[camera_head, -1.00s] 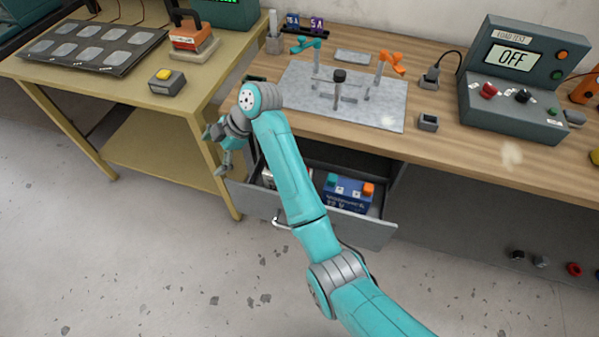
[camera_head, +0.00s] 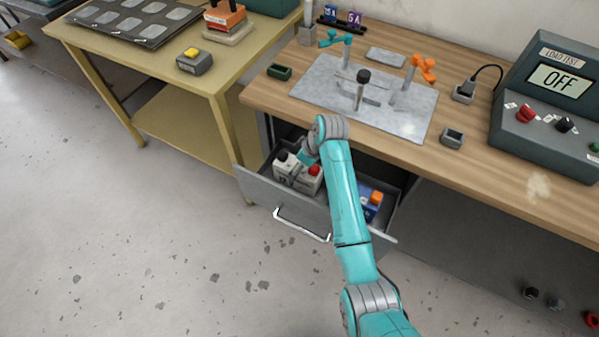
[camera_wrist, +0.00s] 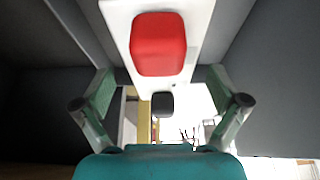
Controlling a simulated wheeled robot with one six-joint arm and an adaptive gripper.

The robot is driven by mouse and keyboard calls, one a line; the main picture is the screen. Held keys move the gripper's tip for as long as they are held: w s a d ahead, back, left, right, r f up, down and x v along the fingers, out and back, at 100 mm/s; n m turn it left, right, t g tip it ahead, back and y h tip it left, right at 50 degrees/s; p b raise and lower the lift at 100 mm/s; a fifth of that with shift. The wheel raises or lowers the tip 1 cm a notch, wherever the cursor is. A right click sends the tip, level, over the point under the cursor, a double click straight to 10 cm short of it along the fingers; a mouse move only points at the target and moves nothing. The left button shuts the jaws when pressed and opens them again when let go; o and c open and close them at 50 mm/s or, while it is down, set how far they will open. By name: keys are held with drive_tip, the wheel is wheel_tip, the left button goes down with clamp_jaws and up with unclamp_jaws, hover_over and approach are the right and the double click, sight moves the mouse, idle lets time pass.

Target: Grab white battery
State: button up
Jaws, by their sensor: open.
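The white battery (camera_head: 284,173) stands in the open drawer, with a black terminal and a red terminal (camera_head: 314,170) on top. My gripper (camera_head: 306,156) is over it in the head view, partly hidden by my own arm. In the wrist view, my gripper (camera_wrist: 160,88) is open, with one finger on each side of the white battery (camera_wrist: 119,16). The red terminal lies close to the camera and the black one (camera_wrist: 162,104) lies between the fingers. I cannot tell whether the fingers touch the battery.
A blue battery (camera_head: 365,212) with an orange terminal sits to the right in the drawer (camera_head: 270,202), partly behind my arm. Drawer walls lie close on both sides in the wrist view. The wooden bench (camera_head: 265,100) with a metal plate (camera_head: 310,88) is behind the drawer.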

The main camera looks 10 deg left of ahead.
drive_tip(key=shift+x, duration=1.95)
drive_tip(key=shift+s+d, duration=0.1)
drive_tip(key=c, duration=1.7)
drive_tip(key=shift+r, duration=0.15)
clamp_jaws()
drive_tip(key=shift+r, duration=0.1)
